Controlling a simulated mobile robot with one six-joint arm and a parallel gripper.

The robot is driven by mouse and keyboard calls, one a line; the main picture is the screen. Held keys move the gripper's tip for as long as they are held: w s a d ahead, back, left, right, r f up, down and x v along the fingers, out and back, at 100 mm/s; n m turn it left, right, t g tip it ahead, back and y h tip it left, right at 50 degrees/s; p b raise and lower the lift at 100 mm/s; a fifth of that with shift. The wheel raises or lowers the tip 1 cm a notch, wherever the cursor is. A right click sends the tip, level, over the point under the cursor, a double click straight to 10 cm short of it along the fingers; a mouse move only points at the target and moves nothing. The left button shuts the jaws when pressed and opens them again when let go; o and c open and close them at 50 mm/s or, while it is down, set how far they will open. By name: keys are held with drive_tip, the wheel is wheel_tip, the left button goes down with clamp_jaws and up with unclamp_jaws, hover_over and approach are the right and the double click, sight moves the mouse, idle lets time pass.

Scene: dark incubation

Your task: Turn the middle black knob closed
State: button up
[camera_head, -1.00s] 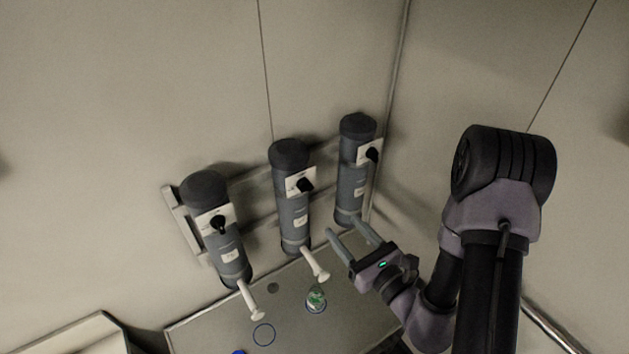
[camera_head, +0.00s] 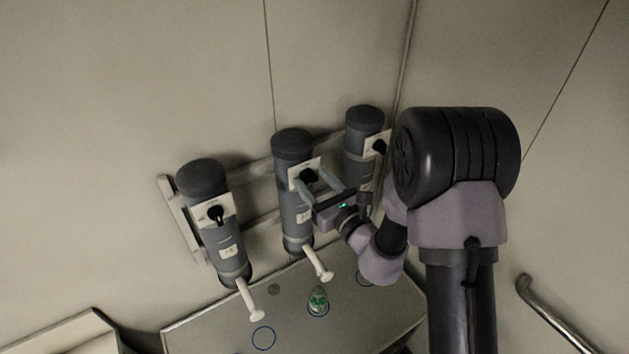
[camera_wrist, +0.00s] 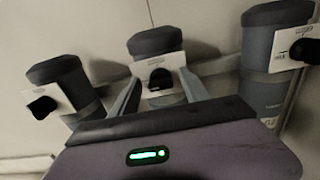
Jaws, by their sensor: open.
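The middle black knob (camera_head: 308,176) sits on a white plate (camera_head: 299,166) on the middle grey cylinder (camera_head: 294,208). In the wrist view the middle knob (camera_wrist: 160,78) shows between my two open fingers, with its plate behind it. My gripper (camera_head: 321,177) is open and empty, its fingertips at the height of the middle knob and close to it. I cannot tell whether they touch it. The knob's exact turn is hard to read.
The left cylinder has its own black knob (camera_head: 215,214), and the right cylinder has another (camera_head: 380,147), close to my arm. White spouts stick out below, one above a green-filled bottle (camera_head: 318,302) on the grey table (camera_head: 215,318). A handrail (camera_head: 560,325) is at right.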

clamp_jaws()
drive_tip(key=shift+m, duration=0.3)
drive_tip(key=m+p, duration=0.2)
drive_tip(key=m, duration=0.2)
drive_tip(key=shift+w+d+m, duration=0.1)
drive_tip(key=shift+m, duration=0.2)
drive_tip(key=m+p, duration=0.2)
drive_tip(key=m, duration=0.2)
drive_tip(key=shift+m, duration=0.3)
drive_tip(key=m+p, duration=0.2)
drive_tip(key=m, duration=0.3)
drive_tip(key=shift+d+f, duration=0.1)
drive_tip(key=shift+f+m+p, duration=0.15)
drive_tip(key=shift+m+p, duration=0.6)
drive_tip(key=shift+m, duration=0.75)
